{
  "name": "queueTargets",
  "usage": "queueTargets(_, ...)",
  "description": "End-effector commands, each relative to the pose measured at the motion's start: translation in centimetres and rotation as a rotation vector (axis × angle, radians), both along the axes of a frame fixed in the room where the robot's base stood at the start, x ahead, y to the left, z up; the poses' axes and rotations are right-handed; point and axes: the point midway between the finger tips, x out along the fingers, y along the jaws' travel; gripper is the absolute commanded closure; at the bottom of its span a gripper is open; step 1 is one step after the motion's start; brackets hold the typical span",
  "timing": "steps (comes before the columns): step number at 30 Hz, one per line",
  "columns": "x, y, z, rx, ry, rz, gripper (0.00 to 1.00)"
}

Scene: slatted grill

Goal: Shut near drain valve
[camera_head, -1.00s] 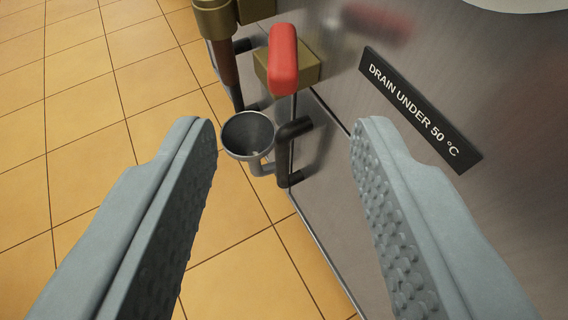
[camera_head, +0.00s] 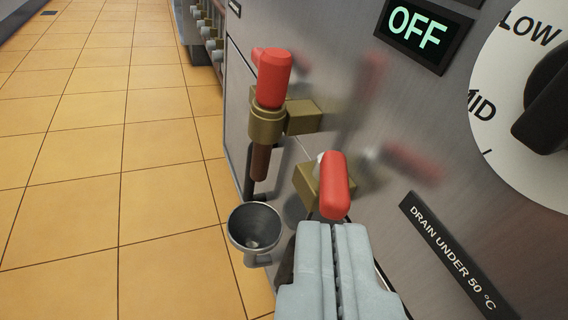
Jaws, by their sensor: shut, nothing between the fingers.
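The nearer drain valve has a red lever handle (camera_head: 335,187) on a brass block (camera_head: 311,192), fixed to the steel front of the grill. The lever points down and towards me in the view. My gripper (camera_head: 335,226) is shut and empty, its two grey fingers side by side. The fingertips are just below the lever's lower end; I cannot tell whether they touch it. The fingers hide part of the panel below the valve.
Another valve with an upright red handle (camera_head: 275,80) and brass body (camera_head: 266,124) stands behind. A grey funnel cup (camera_head: 256,229) is at lower left. A "DRAIN UNDER 50 °C" plate (camera_head: 449,254), "OFF" display (camera_head: 424,29) and dial (camera_head: 500,110) are right. Tiled floor lies left.

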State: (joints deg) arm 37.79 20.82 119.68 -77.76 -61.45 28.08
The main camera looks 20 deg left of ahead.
Motion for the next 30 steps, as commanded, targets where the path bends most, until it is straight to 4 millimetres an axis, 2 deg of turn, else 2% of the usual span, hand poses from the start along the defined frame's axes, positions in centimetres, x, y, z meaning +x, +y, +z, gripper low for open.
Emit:
queueTargets(1, 0.5, 1.4, -0.2, -0.028, -0.047, 0.000, 1.00)
queueTargets(6, 1.8, 4.5, -0.6, -0.165, -0.209, -0.039, 1.00)
queueTargets(14, 2.5, 8.2, -1.7, -0.429, -0.382, -0.158, 1.00)
queueTargets(23, 1.3, 10.9, -4.0, -0.817, -0.439, -0.324, 1.00)
queueTargets(30, -1.0, 12.2, -6.4, -1.152, -0.370, -0.418, 1.00)
